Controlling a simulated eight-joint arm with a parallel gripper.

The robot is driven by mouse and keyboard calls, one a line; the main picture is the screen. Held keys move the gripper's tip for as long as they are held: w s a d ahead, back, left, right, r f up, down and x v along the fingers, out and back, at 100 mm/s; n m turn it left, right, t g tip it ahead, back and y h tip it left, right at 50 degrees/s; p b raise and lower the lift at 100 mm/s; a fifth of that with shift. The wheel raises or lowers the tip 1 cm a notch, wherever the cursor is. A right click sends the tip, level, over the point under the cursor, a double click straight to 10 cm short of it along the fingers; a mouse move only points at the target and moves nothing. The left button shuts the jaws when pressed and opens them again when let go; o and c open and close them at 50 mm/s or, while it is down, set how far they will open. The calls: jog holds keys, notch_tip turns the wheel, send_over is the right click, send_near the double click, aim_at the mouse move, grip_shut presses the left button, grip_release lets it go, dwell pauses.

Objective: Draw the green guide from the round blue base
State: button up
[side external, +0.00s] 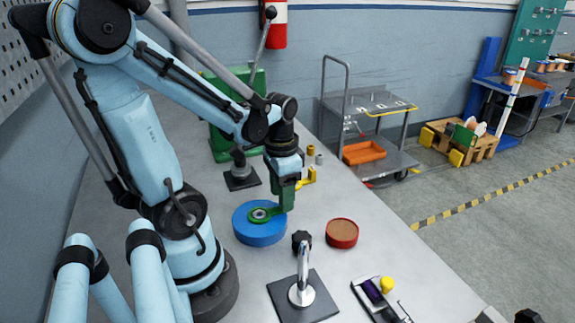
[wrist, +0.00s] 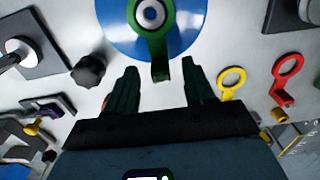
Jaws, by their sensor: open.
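The round blue base (side external: 260,232) stands on the grey bench. It also shows at the top of the wrist view (wrist: 112,28), cut off by the frame edge. The green guide (side external: 262,215) lies on top of it, its ring around a metal hub at the centre. In the wrist view the guide's arm (wrist: 155,48) points down toward my gripper. My gripper (wrist: 160,70) is open, its green fingers on either side of the arm's end with a gap at each side. In the side view my gripper (side external: 286,197) points down at the base's right edge.
A red round base (side external: 342,240) stands to the right. A metal post on a dark plate (side external: 300,292) is in front, with a black knob (wrist: 89,72) nearby. A yellow guide (wrist: 232,80) and a red guide (wrist: 288,72) lie beside my gripper in the wrist view.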

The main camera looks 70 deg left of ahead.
jog(key=shift+f, duration=0.95)
grip_shut()
